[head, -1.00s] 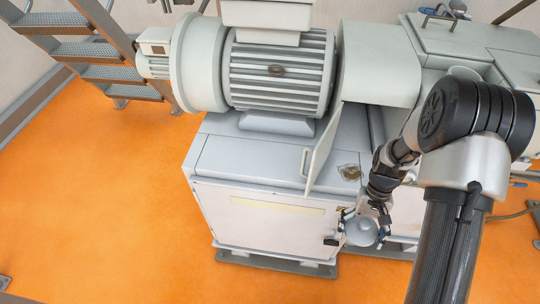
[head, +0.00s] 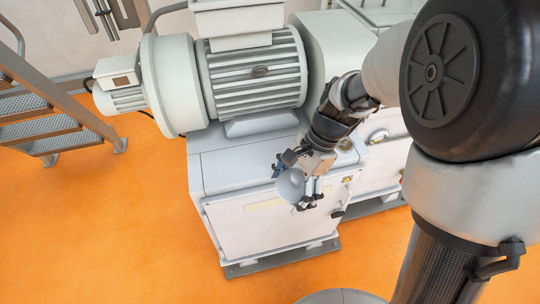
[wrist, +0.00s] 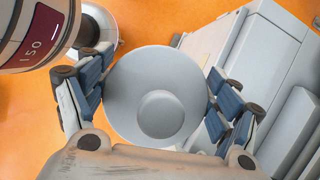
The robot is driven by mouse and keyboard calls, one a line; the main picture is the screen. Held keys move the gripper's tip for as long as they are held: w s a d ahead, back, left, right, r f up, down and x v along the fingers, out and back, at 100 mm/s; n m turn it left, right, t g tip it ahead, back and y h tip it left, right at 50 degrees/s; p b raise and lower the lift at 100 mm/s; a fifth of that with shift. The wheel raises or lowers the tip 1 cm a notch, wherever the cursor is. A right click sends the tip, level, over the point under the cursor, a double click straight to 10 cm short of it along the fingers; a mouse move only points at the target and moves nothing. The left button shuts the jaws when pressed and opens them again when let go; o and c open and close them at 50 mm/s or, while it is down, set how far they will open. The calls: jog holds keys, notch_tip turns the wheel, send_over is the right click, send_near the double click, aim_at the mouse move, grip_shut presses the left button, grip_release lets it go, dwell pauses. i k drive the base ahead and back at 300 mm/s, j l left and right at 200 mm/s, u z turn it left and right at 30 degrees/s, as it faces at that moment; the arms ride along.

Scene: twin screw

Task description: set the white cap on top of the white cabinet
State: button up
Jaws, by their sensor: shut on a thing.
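The white cap (head: 291,186) is a round, pale disc with a raised centre. My gripper (head: 299,184) is shut on it, and the cap hangs in front of the upper front edge of the white cabinet (head: 265,228). In the wrist view the cap (wrist: 157,98) sits between the blue finger pads of my gripper (wrist: 157,92), gripped at its left and right rim. The cabinet (wrist: 228,40) shows to the right of the cap in the wrist view. Part of the cabinet's top is hidden by my arm and gripper.
A large grey motor (head: 255,72) stands on the back of the cabinet's top. A bare strip of top (head: 232,165) lies in front of it. Metal stairs (head: 45,130) stand at the left. Orange floor (head: 110,230) is clear at the left front.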

aim_at(235, 166)
jog(key=i+j, duration=0.75)
jog(key=j, duration=0.15)
